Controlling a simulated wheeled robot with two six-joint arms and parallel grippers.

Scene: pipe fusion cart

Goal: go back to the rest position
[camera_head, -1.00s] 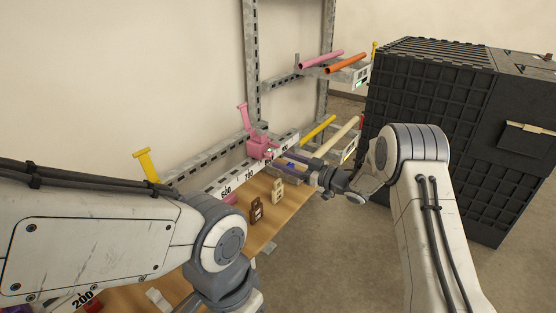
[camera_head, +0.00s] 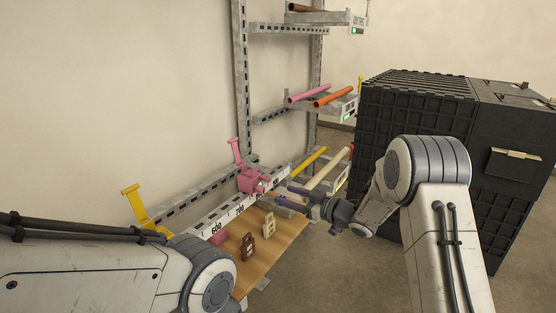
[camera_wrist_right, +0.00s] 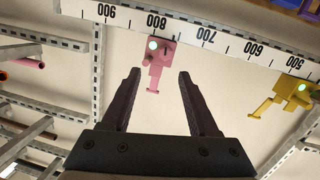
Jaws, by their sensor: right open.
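My right gripper (camera_head: 295,197) is at the end of my right arm, beside the right end of the numbered white rail (camera_head: 222,214). In the right wrist view its two dark fingers (camera_wrist_right: 158,74) are spread apart with nothing held between them. Beyond them a pink clamp-like tool (camera_wrist_right: 158,58) hangs on the rail near the 800 mark, apart from the fingers. The same pink tool shows in the head view (camera_head: 250,181). My left arm crosses the lower left of the head view; its gripper is out of frame.
A yellow tool (camera_head: 137,205) stands at the rail's left. Brown (camera_head: 248,246) and cream (camera_head: 268,224) pieces stand on the wooden top (camera_head: 272,257). Racks with pink (camera_head: 309,91) and orange (camera_head: 335,96) pipes are behind. A big black crate (camera_head: 415,115) stands at right.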

